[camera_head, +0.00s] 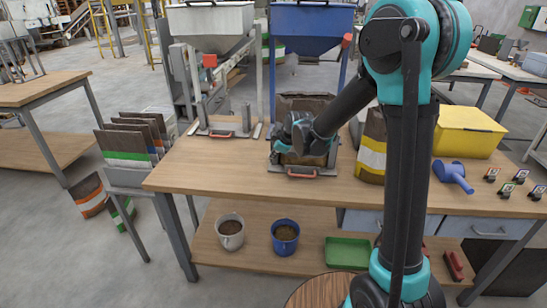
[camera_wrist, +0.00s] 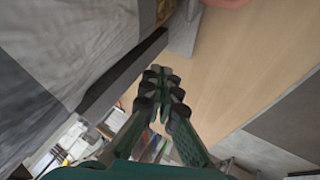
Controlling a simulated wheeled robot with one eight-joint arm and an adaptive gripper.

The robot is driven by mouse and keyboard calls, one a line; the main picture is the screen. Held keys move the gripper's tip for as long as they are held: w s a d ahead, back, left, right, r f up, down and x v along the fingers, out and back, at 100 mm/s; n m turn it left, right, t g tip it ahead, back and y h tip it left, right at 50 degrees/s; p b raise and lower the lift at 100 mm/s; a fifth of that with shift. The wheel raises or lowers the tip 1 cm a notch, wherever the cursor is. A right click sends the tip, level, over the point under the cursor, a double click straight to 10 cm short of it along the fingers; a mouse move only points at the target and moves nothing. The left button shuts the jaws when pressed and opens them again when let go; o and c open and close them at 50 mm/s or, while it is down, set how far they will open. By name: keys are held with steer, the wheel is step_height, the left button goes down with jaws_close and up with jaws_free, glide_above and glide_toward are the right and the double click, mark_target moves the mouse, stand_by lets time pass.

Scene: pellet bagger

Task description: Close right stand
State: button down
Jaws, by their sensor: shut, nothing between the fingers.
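The right stand (camera_head: 318,170) is on the wooden table below the blue hopper. A red handle (camera_head: 302,173) is at its front. A dark brown bag (camera_head: 303,103) stands upright at the stand, partly hidden by my arm. My gripper (camera_head: 279,154) is at the left side of the stand, close to the bag. In the wrist view my gripper (camera_wrist: 164,84) is shut and empty, its fingers together above the wooden surface. A large grey bag side (camera_wrist: 70,45) fills the left of that view. Whether the fingers touch the stand is hidden.
The left stand (camera_head: 220,134) with a red handle is under the grey hopper (camera_head: 211,25). A yellow-banded bag (camera_head: 372,155), a yellow bin (camera_head: 468,130) and a blue scoop (camera_head: 452,175) are to the right. The table's front left is clear.

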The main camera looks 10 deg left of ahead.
steer(key=shift+w, duration=0.35)
steer(key=shift+w, duration=0.1)
steer(key=w, duration=2.6)
steer(key=shift+w, duration=0.4)
